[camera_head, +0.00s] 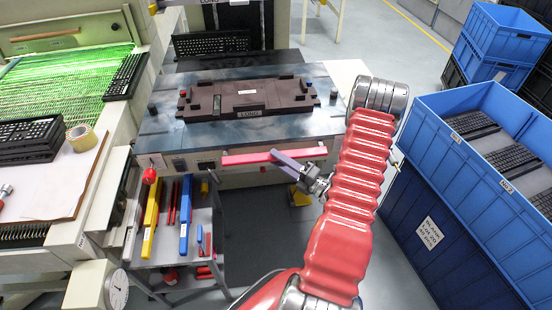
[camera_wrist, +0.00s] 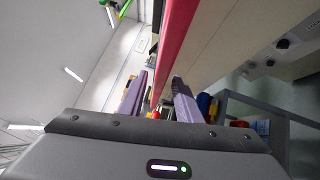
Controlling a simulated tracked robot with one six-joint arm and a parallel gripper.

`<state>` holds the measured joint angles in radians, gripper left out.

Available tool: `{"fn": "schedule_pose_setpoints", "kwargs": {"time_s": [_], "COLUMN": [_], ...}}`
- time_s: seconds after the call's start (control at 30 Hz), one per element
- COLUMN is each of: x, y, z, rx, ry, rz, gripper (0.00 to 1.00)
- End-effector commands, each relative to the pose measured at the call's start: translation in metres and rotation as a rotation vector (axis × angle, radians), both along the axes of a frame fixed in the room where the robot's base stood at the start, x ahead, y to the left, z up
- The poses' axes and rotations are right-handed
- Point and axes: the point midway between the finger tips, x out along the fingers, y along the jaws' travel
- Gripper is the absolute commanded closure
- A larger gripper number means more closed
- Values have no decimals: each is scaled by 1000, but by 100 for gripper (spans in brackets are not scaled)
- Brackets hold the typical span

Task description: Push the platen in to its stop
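The platen (camera_head: 290,128) appears to be the blue-grey mottled slab on the machine bed, with a dark fixture (camera_head: 247,97) labelled LONG on top. A red bar (camera_head: 245,159) runs along its front side; it also shows in the wrist view (camera_wrist: 177,30). My gripper (camera_head: 278,157) is at the right part of this bar, in front of the platen. In the wrist view its two purple fingers (camera_wrist: 154,85) stand apart, with the bar running between them in the picture. I cannot tell whether they touch it. The platen's stop is not distinguishable.
A dark keyboard (camera_head: 211,43) sits behind the platen. Blue crates (camera_head: 450,150) holding keyboards stand at the right. A tool cart (camera_head: 200,225) with yellow, red and blue tools is at the lower left. A green-lit machine (camera_head: 65,75) is at the left.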

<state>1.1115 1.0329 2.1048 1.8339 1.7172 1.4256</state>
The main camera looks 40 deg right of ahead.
Motion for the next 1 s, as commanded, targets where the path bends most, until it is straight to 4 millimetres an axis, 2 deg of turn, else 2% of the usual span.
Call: {"fn": "schedule_pose_setpoints", "kwargs": {"time_s": [0.17, 0.47, 0.9, 1.0], "x": [10, 10, 10, 10], "y": [2, 2, 2, 2], "z": [2, 2, 1, 1], "rx": [-1, 0, 0, 0], "ry": [0, 0, 1, 2], "rz": [1, -1, -1, -1], "gripper": [69, 69, 100, 100]}}
